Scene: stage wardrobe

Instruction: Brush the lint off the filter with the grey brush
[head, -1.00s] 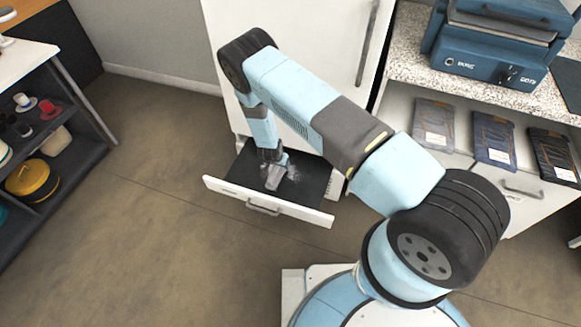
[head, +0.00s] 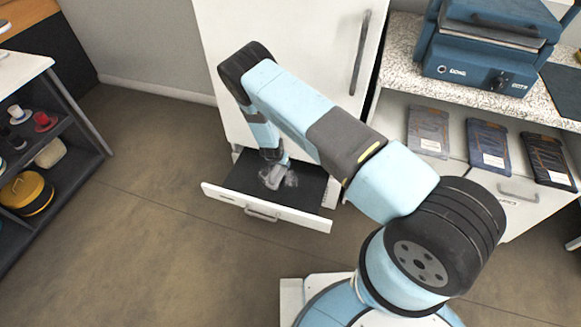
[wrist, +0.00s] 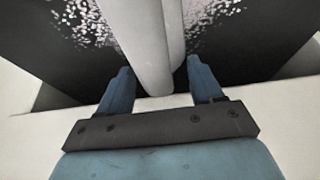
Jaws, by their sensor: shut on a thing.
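The filter (head: 245,177) is a dark flat panel in a pulled-out white drawer at the foot of the tall white cabinet. Pale lint (head: 291,179) lies on it around the brush. Lint patches also show in the wrist view (wrist: 215,10), on both sides of the handle. My gripper (head: 273,160) is low over the filter, pointing down. In the wrist view its blue fingers (wrist: 158,75) are shut on the grey brush (wrist: 152,35). The brush head is not clear, so I cannot tell whether it touches the filter.
The drawer's white front (head: 225,197) has a grey handle. To the right, packaged jeans (head: 488,145) lie in a white drawer below a speckled counter (head: 405,55) with a blue machine (head: 490,50). A dark shelf unit (head: 75,150) stands left. Floor between is clear.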

